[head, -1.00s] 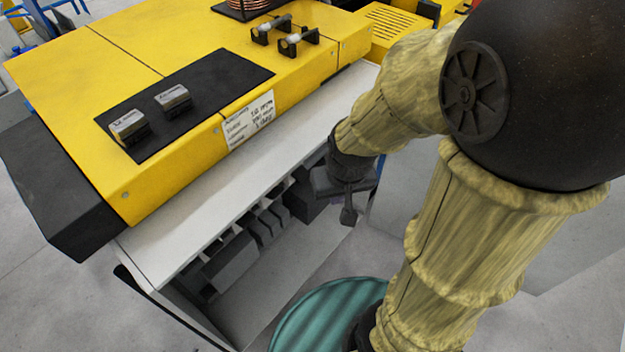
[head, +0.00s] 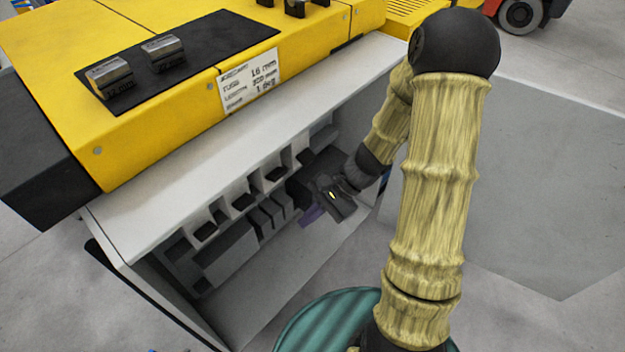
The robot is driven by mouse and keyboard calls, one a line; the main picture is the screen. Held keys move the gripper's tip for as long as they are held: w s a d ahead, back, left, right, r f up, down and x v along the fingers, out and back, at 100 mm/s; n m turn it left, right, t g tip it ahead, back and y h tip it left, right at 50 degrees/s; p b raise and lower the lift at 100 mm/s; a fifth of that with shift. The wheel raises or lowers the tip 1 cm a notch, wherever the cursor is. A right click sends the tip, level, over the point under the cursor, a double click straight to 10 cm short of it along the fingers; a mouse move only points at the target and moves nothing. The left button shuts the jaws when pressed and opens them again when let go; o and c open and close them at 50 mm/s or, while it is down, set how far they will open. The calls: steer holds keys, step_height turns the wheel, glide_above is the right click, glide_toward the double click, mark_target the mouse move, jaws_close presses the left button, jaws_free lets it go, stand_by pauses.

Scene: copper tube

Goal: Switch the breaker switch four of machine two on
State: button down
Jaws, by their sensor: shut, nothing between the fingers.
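The machine (head: 165,215) has a yellow top and a white cabinet with an open front. Inside the cabinet is a row of dark breaker switches (head: 262,220) along the back, with black handles in light slots above them. My gripper (head: 312,214) is shut and empty, in the cabinet opening at the right end of the row. Its fingertips are dark and hard to make out, and it hides part of the switches behind it. I cannot tell whether it touches a switch. No switch numbers or machine number are readable.
A white label (head: 250,82) is on the yellow front edge. Two metal blocks (head: 163,52) lie on the black mat (head: 205,45) on top. A green ribbed round surface (head: 325,315) is at the bottom. Grey floor (head: 540,190) is open at right. A red vehicle (head: 520,12) stands far back.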

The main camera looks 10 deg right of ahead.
mark_target(306, 157)
steer(key=w+d+f+m+t+y+b, duration=0.2)
steer(key=w+f+m+t+y+b, duration=0.45)
steer(key=w+f+m, duration=0.35)
steer(key=w+d+f+m+t+h+b, duration=0.4)
steer(key=w+d+f+m+t, duration=0.3)
steer(key=w+d+m+t, duration=0.1)
steer(key=d+t, duration=0.1)
steer(key=t, duration=0.1)
steer(key=shift+w+d+f+t+b, duration=0.2)
steer(key=shift+w+t+b, duration=0.15)
steer(key=shift+b, duration=0.05)
steer(key=b+x, duration=0.1)
steer(key=x, duration=0.8)
steer(key=shift+w+a+f, duration=0.15)
steer(key=shift+w+a, duration=0.05)
steer(key=shift+a, duration=0.05)
steer(key=r, duration=0.3)
steer(key=shift+s+d, duration=0.3)
steer(key=shift+s+d+r, duration=0.1)
steer(key=shift+s+r, duration=0.1)
steer(key=shift+r, duration=0.2)
